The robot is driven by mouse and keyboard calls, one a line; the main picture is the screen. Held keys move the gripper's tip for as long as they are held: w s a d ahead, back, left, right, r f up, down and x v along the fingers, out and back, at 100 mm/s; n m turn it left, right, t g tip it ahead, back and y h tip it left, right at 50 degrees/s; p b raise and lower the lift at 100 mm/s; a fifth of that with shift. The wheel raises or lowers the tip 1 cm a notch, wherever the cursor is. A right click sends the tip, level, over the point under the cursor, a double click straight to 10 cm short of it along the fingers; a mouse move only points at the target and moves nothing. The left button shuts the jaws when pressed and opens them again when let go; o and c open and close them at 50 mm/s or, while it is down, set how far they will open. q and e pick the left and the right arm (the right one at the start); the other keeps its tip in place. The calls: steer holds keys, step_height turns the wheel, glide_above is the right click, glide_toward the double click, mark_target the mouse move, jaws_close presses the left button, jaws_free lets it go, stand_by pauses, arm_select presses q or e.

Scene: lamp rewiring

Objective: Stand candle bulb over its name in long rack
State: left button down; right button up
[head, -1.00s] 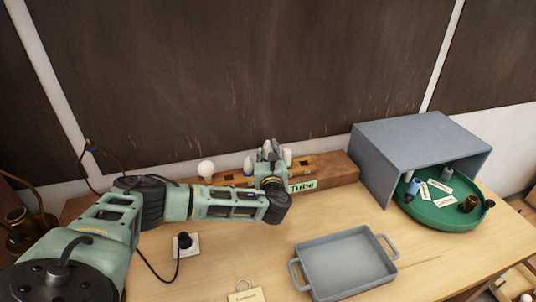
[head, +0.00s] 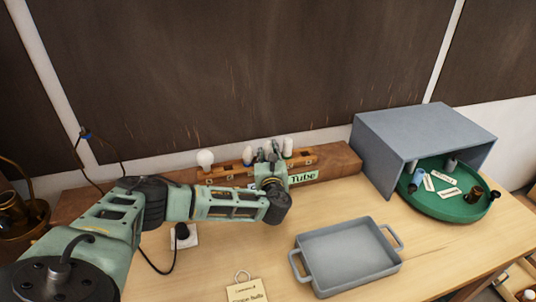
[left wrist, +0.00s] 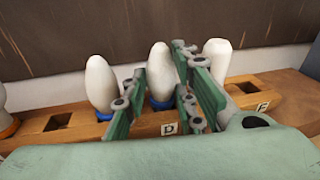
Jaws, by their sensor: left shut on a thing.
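The long wooden rack (head: 330,160) lies along the back of the table, with a "Tube" label on its front. In the left wrist view, my left gripper (left wrist: 160,95) is shut on a white elongated bulb (left wrist: 159,72) with a blue base. The bulb is upright at the rack, above the letter D; the finger hides part of its base, so I cannot tell how deep it sits. Another pale bulb (left wrist: 100,84) with a blue base stands left of it, and a blunter white bulb (left wrist: 218,58) right of it. My left gripper also shows in the head view (head: 268,153).
A round white bulb (head: 205,158) stands at the rack's left. A grey tray (head: 348,258) lies in front. A green round tray (head: 462,212) with small items sits by the grey open box (head: 425,130).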

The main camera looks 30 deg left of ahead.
arm_select(q)
steer(key=shift+f, duration=0.25)
stand_by(0.4)
steer(key=c, duration=1.3)
jaws_free()
steer(key=shift+c, duration=0.2)
steer(key=v, duration=1.2)
steer(key=shift+d, duration=0.1)
